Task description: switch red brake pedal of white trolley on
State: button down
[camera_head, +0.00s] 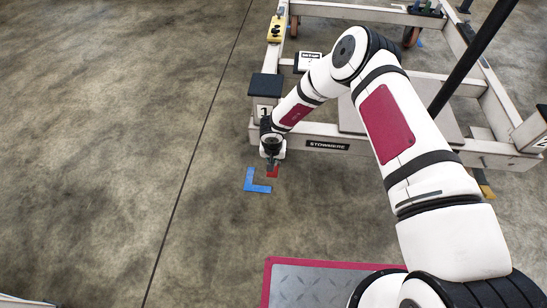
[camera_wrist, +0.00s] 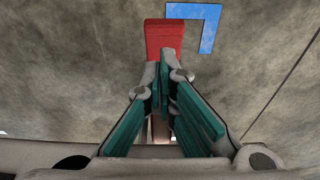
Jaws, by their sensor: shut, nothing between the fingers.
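The red brake pedal (camera_head: 273,171) shows at the near left corner of the white trolley (camera_head: 320,132), low near the floor. In the wrist view the red pedal (camera_wrist: 164,38) lies just past my fingertips, and their ends overlap its lower part. My gripper (camera_head: 271,163) is shut and empty, pointing down over the pedal. In the wrist view the fingers of my gripper (camera_wrist: 166,75) come together at the pedal's near end. I cannot tell whether they touch it. My gripper hides part of the pedal and its mount.
A blue L-shaped floor mark (camera_head: 257,187) lies beside the pedal. A dark block (camera_head: 266,85) tops the trolley's corner post. A yellow part (camera_head: 276,29) sits farther back on the frame. A black bar (camera_head: 475,58) slants up at the right. The floor at the left is clear.

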aim_at(273, 173)
jog(key=shift+s+f+b, duration=0.2)
jog(key=shift+f+b, duration=0.05)
jog(key=shift+f, duration=0.4)
jog(key=shift+s+f+b, duration=0.15)
jog(key=shift+f+b, duration=0.05)
jog(key=shift+f, duration=0.4)
jog(key=shift+s+f, duration=0.4)
jog(key=shift+s, duration=0.05)
jog(key=shift+s+f, duration=0.3)
jog(key=shift+f, duration=0.1)
jog(key=shift+s+f+b, duration=0.3)
jog(key=shift+s+f, duration=0.05)
jog(key=shift+f, duration=0.4)
jog(key=shift+s+f+b, duration=0.25)
jog(key=shift+s+f, duration=0.05)
jog(key=shift+f, duration=0.4)
